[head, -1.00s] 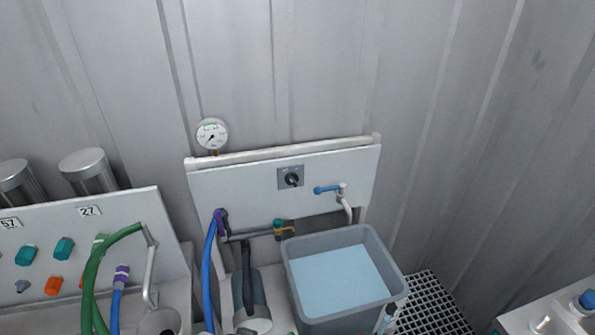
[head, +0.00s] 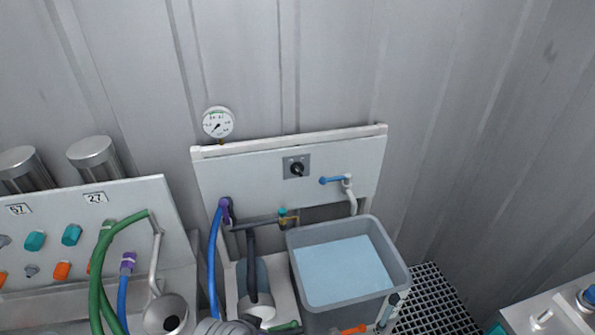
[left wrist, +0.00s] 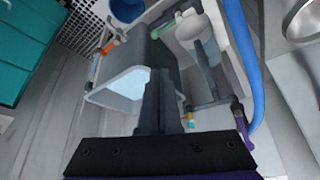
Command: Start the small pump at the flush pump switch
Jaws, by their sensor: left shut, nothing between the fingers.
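The flush pump switch (head: 297,168) is a black rotary knob on a square grey plate, set in a white panel (head: 240,172) on the back wall. I cannot read its marked positions. The small pump (head: 256,290), a grey body with a dark pipe, stands below the panel, left of a tub; it also shows in the left wrist view (left wrist: 205,48). My left gripper (left wrist: 160,80) is shut and empty in the left wrist view, in front of the tub and pipework. The switch cannot be made out there. My right gripper is not in view.
A grey tub of water (head: 392,262) stands under a blue-handled tap (head: 335,180). A blue hose (head: 214,265) hangs at the panel's left edge. A round gauge (head: 218,122) sits above. A green hose (head: 98,275) and coloured knobs are left. The wall before the switch looks clear.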

